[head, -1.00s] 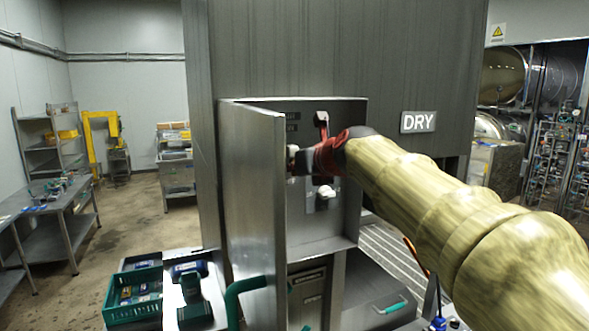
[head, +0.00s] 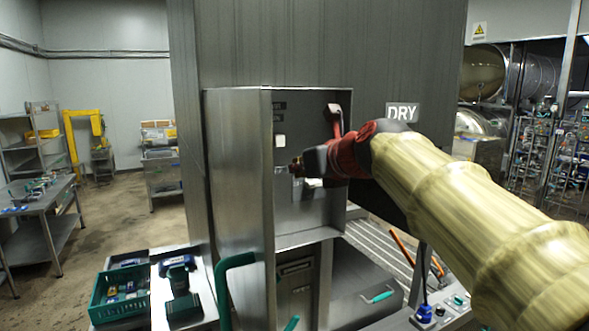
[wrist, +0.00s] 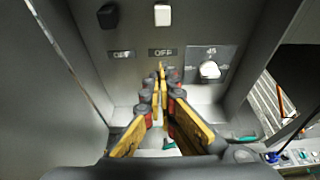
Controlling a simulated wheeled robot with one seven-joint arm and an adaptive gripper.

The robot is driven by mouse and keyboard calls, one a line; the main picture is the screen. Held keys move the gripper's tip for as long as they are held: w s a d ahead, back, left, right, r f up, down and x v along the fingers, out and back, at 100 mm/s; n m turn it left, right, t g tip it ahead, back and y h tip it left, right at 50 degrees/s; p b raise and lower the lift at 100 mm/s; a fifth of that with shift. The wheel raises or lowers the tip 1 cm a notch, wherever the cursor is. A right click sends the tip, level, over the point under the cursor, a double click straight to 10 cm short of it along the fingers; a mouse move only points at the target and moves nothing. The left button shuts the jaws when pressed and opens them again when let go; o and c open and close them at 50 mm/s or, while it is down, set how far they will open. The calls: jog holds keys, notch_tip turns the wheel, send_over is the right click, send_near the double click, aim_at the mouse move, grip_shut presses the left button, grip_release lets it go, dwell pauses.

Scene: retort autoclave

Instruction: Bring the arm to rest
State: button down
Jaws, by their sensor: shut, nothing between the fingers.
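My gripper (head: 297,168) is in front of the open grey control cabinet (head: 238,95), at the end of my outstretched arm. In the wrist view its yellow and grey fingers (wrist: 161,72) are together and hold nothing. They point toward the cabinet's back panel. That panel carries a black switch (wrist: 108,16) and a white switch (wrist: 162,15), each above an OFF label. A white knob (wrist: 209,70) sits to the right of the fingertips. In the head view the white switch (head: 280,141) shows above the gripper, and my gripper partly hides the panel.
The cabinet door (head: 240,190) stands open on the left, close to my gripper. A green handle (head: 222,290) sticks out below. A green crate (head: 98,306) stands at lower left. The DRY sign (head: 402,112) is behind my arm. Open floor lies at left.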

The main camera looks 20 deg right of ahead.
dwell(0.4)
jog(key=s+a+f+n+g+b, duration=0.3)
jog(key=s+f+n, duration=0.6)
jog(key=f, duration=0.7)
jog(key=s+a+f+n+g+b, duration=0.2)
jog(key=s+f+n+b, duration=0.3)
jog(key=s+f+n, duration=0.5)
jog(key=s+a+f+n+g+b, duration=0.3)
jog(key=s+f+n, duration=0.6)
jog(key=f+n, duration=0.7)
notch_tip(320, 180, down, 6)
jog(key=shift+s+a+r+n+g+b, duration=0.1)
jog(key=shift+s+a+n+g+b, duration=0.25)
jog(key=shift+a+b, duration=0.25)
